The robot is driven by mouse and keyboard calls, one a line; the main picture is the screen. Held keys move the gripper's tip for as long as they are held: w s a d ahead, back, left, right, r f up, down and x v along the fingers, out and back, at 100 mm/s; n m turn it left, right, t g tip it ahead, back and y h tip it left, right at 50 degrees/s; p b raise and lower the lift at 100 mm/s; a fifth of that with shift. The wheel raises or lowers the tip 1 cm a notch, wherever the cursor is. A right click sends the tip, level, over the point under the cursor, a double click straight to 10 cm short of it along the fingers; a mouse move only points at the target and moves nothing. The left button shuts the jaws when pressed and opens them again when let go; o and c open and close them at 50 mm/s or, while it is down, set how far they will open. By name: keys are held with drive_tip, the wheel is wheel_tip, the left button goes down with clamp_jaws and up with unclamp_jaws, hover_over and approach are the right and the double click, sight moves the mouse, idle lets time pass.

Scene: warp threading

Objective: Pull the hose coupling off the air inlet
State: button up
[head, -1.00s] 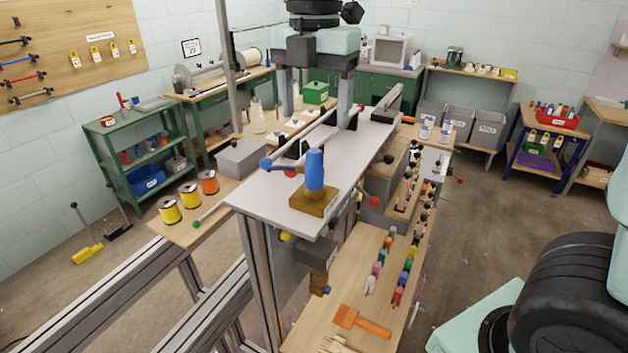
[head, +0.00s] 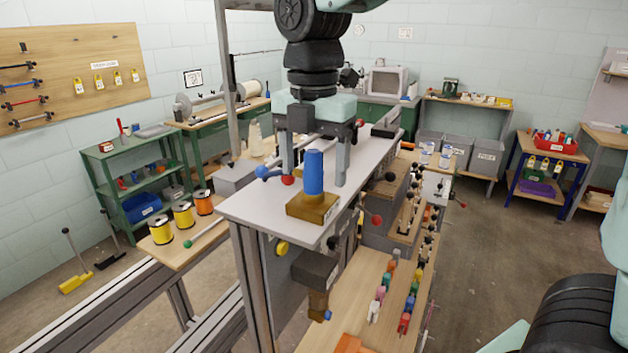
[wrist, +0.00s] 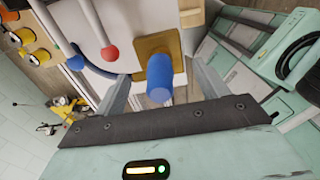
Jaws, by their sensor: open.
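The blue hose coupling (head: 314,172) stands upright on a square brass block, the air inlet (head: 312,208), near the front corner of a pale grey plate. In the wrist view the coupling (wrist: 160,78) shows end-on, with the brass inlet (wrist: 147,47) behind it. My gripper (head: 313,182) points down at the coupling, its fingers apart to the left and right of it. In the wrist view my gripper (wrist: 162,88) is open, the coupling lies between the fingers, and gaps show on both sides. Whether the fingers reach fully level with the coupling is hard to tell.
A blue ball (head: 262,172) and a red ball (head: 288,180) sit close left of the coupling. The grey plate (head: 258,206) is bare at its front left. A dark block (head: 316,268) hangs below the plate. Stepped racks of small knobs (head: 410,215) stand to the right.

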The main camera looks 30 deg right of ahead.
drive_tip(key=c, duration=1.3)
drive_tip(key=shift+r+p, duration=2.75)
drive_tip(key=shift+r, duration=0.3)
